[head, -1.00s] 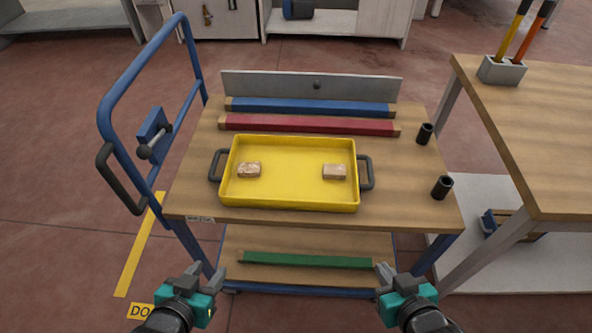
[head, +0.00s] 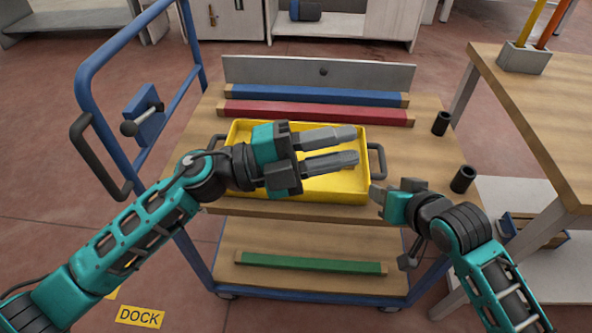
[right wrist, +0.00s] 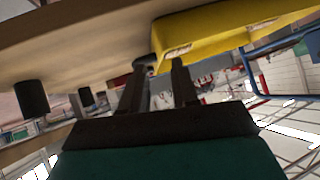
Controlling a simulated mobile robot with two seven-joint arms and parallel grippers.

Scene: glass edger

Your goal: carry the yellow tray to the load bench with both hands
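The yellow tray (head: 240,131) lies on the wooden top of a blue-framed cart, with a dark handle at each end. My left gripper (head: 356,147) is open above the tray and covers much of its inside, including the small blocks. The tray's left handle (head: 213,143) shows behind my left arm. My right gripper (head: 390,190) is low by the cart's front edge, just below the right handle (head: 380,160). In the right wrist view its fingers (right wrist: 160,80) are apart and empty, with the tray (right wrist: 225,35) beyond them.
Blue (head: 320,96) and red (head: 310,113) bars lie behind the tray. Two black cups (head: 441,123) stand at the cart's right edge. A wooden bench (head: 540,110) stands at right. The blue push-handle frame (head: 120,43) rises at left. A green bar (head: 310,263) lies on the lower shelf.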

